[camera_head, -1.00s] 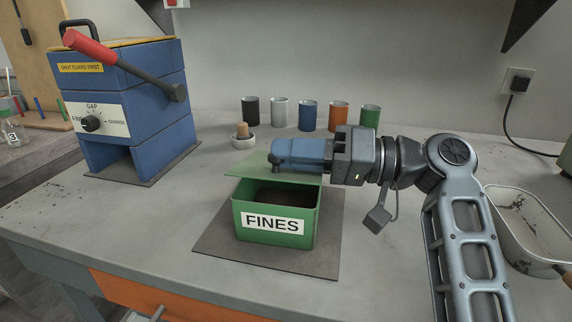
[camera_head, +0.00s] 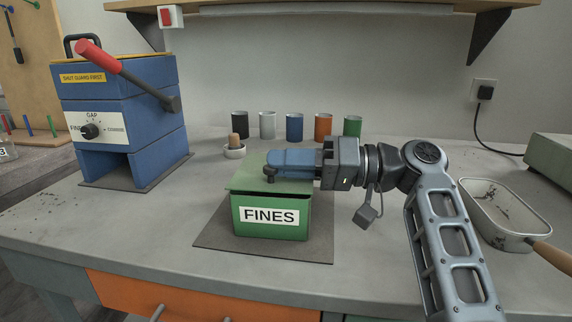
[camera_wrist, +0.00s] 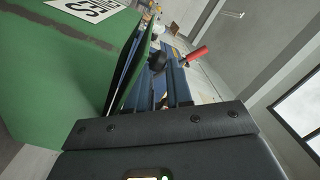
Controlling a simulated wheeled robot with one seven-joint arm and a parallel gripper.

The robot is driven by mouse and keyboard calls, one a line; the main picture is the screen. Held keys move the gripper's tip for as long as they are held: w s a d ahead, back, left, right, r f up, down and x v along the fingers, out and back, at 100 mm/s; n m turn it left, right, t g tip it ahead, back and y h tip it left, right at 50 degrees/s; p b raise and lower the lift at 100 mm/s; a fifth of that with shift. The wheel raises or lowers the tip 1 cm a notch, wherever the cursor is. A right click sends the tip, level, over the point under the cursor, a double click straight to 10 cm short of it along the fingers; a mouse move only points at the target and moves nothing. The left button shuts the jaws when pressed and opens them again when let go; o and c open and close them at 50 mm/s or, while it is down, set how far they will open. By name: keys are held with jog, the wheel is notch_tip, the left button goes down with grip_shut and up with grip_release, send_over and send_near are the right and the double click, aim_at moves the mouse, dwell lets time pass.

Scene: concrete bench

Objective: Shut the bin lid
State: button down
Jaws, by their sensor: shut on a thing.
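The green bin (camera_head: 301,222) with a FINES label stands on a dark mat in the middle of the bench. Its green lid (camera_head: 243,180) lies low over the opening, almost level, and hides the inside. My gripper (camera_head: 270,172) reaches in from the right, its blue fingers lying along the top of the lid. Its jaws are shut on the lid; the fingers hide the exact point of contact. In the wrist view the bin wall (camera_wrist: 50,70) fills the left, and a narrow dark wedge shows between it and the lid (camera_wrist: 133,62).
The blue machine (camera_head: 120,110) with a red-handled lever stands at the left. A metal pan (camera_head: 495,210) is at the right. Bare bench lies left of the mat (camera_head: 215,238).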

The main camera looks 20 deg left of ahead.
jog(key=c, duration=1)
grip_release()
jog(key=shift+o, duration=0.2)
jog(key=shift+d, duration=0.1)
jog(key=v, duration=0.7)
jog(key=shift+d+p, duration=0.3)
jog(key=shift+w+r, duration=0.1)
jog(key=shift+r, duration=0.15)
